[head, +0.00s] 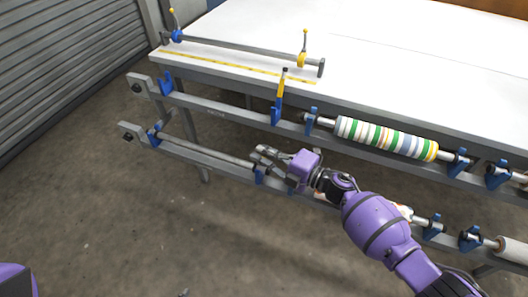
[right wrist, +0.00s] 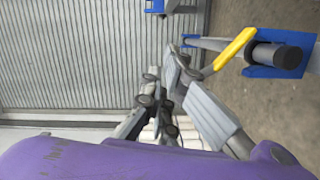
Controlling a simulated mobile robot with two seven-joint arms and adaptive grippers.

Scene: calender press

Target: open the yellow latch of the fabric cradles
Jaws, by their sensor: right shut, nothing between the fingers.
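A yellow latch (head: 281,88) stands upright on a blue cradle of the upper rail in the head view. In the right wrist view a yellow latch (right wrist: 236,48) slants beside the dark end of a grey bar (right wrist: 278,57) in a blue cradle (right wrist: 262,71). This seems to be the lower cradle (head: 259,176); its latch is hidden in the head view. My right gripper (head: 263,154) is shut and empty, in front of the lower rail by that cradle. Its fingers show in the right wrist view (right wrist: 168,75), left of the latch. My left gripper is out of view.
The white table (head: 400,55) carries a bar with blue and yellow end clamps. A striped fabric roll (head: 385,138) lies along the upper rail to the right. A pale roll (head: 512,250) sits lower right.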

